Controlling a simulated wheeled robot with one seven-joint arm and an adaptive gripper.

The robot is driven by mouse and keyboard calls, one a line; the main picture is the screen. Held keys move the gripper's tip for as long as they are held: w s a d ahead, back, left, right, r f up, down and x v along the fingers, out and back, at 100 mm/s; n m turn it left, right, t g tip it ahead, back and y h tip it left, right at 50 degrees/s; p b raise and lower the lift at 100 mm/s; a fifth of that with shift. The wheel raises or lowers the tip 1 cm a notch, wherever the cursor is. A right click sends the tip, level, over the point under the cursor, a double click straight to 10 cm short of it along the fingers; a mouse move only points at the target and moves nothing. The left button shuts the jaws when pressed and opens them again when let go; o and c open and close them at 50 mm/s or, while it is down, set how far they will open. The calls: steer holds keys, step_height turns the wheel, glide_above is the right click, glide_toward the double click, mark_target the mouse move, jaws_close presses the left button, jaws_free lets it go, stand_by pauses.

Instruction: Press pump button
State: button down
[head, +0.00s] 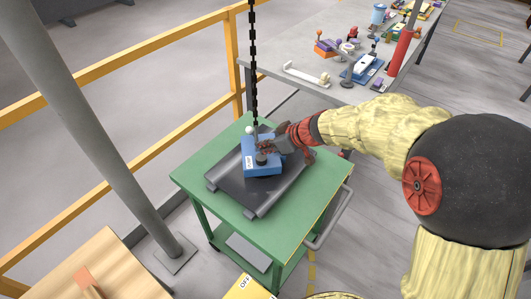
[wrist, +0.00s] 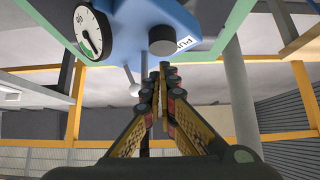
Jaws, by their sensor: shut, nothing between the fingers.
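The blue pump box (head: 262,170) sits on a dark tray on a green cart; the wrist view also shows its blue body (wrist: 150,14). A dark grey round button-like knob (head: 261,159) stands out from it and shows in the wrist view (wrist: 168,40), close to a white label. A round white gauge (wrist: 92,32) is at its side. My gripper (wrist: 163,68) is shut and empty, its fingertips close to the knob. In the head view my gripper (head: 266,146) reaches over the pump from the right. I cannot tell whether it touches the pump.
The dark tray (head: 225,184) lies on the green cart (head: 205,167). A black chain (head: 253,70) hangs behind the pump. A yellow railing (head: 130,75) and grey post (head: 85,125) stand left. A grey bench (head: 295,45) with several tools is behind.

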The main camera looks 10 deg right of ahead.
steer(key=p+v, duration=0.2)
steer(key=v, duration=0.8)
steer(key=shift+r, duration=0.3)
steer(key=a+r+n+g+h+p, duration=0.1)
steer(key=a+r+n+g+p, duration=0.15)
steer(key=a+p, duration=0.4)
steer(key=a+r+n+g+p, duration=0.1)
steer(key=a+n+g+p, duration=0.15)
steer(key=a+p, duration=0.4)
steer(key=m+g+h+p, duration=0.1)
steer(key=m+h+p, duration=0.1)
steer(key=m+h, duration=0.3)
glide_above(260, 158)
steer(key=shift+r, duration=0.2)
